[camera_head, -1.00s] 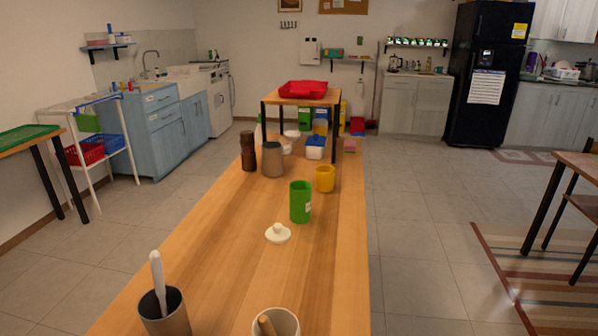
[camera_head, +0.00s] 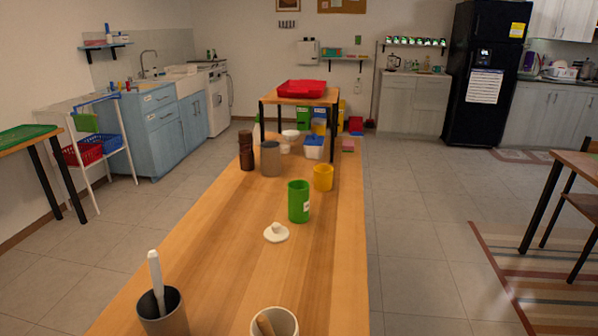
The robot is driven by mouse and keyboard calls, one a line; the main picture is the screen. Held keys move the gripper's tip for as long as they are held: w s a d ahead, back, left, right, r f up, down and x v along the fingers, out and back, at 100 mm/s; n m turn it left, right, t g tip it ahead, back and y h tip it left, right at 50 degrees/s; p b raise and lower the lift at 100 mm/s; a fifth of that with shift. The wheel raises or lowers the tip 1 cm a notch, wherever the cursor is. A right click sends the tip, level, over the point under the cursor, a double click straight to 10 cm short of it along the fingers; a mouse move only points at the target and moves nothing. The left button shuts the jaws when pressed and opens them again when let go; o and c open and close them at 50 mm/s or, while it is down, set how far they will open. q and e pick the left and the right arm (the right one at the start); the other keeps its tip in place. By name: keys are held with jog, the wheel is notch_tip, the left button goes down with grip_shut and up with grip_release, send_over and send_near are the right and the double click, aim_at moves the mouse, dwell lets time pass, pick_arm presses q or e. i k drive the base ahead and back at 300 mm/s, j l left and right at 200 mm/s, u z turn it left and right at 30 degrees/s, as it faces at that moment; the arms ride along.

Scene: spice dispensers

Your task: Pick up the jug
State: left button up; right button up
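No thing in view is clearly recognisable as the jug. A grey cylindrical vessel (camera_head: 271,160) stands upright on the long wooden table (camera_head: 230,275), next to a dark brown mill (camera_head: 246,152). A green container (camera_head: 298,203) with a small white label and a yellow cup (camera_head: 323,178) stand nearer on the right side. A dark pot with a clear body (camera_head: 393,63) sits on the far counter, too small to make out. Neither of my grippers is in view.
A white lid (camera_head: 276,233) lies mid-table. In front stand a grey cup (camera_head: 164,313) with a white-handled tool and a white cup (camera_head: 274,322) with a wooden-coloured stick. A small table (camera_head: 268,105) bearing a red tray is beyond.

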aim_at(270, 151)
jog(key=k+l, duration=0.1)
jog(key=l, duration=0.3)
jog(key=k+l, duration=0.1)
jog(key=l, duration=0.35)
jog(key=l+u, duration=0.2)
jog(key=l, duration=0.55)
jog(key=i+l+u, duration=0.1)
jog(key=l, duration=0.3)
jog(key=i+l+u, duration=0.1)
jog(key=l, duration=0.25)
jog(key=i+l+u, duration=0.1)
jog(key=i+l, duration=0.15)
jog(key=i+l+u, duration=0.15)
jog(key=l, duration=0.3)
jog(key=i+l+u, duration=0.2)
jog(key=i+l, duration=0.45)
jog(key=i+l+u, duration=0.25)
jog(key=i+l, duration=0.4)
